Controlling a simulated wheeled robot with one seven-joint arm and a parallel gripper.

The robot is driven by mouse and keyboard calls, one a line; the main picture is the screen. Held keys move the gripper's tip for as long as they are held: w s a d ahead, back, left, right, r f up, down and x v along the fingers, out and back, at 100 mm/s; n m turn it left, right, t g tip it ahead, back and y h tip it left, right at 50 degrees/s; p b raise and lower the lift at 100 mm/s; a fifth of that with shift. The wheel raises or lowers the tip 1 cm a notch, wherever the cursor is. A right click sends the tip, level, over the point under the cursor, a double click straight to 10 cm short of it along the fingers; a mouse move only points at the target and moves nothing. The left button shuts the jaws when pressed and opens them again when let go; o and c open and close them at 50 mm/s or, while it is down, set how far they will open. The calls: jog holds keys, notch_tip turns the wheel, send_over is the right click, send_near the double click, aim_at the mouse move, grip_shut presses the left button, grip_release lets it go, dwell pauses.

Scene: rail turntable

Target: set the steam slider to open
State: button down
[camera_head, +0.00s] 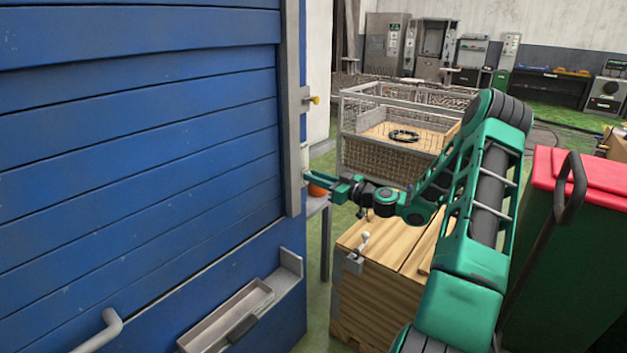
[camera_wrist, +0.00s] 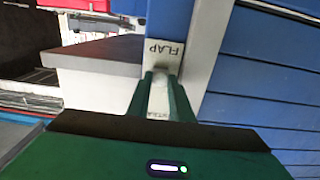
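My gripper (camera_head: 306,177) is at the pale narrow panel (camera_head: 304,156) on the right edge of the blue slatted wall. In the wrist view, my gripper (camera_wrist: 162,80) shows two green fingers set apart, with a pale strip between them. Whether they press on anything there is hidden. A label reading FLAP (camera_wrist: 163,49) sits just beyond the fingertips, upside down. A second label (camera_wrist: 159,116), partly covered and seemingly reading STEAM, shows between the fingers. The steam slider itself cannot be made out clearly, and its position cannot be read.
A yellow knob (camera_head: 315,99) sticks out on a bracket above my gripper. An orange thing (camera_head: 317,190) lies behind the fingers. A wooden crate (camera_head: 372,300) stands below my arm, and a red-lidded bin (camera_head: 585,178) stands at the right. A grey tray (camera_head: 228,312) is fixed low on the blue wall.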

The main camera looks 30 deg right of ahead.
aim_at(303, 159)
jog(key=shift+r, duration=2.4)
jog(key=c, duration=1.6)
grip_release()
jog(key=v, duration=1)
jog(key=shift+s+d, duration=0.2)
jog(key=shift+s, duration=0.1)
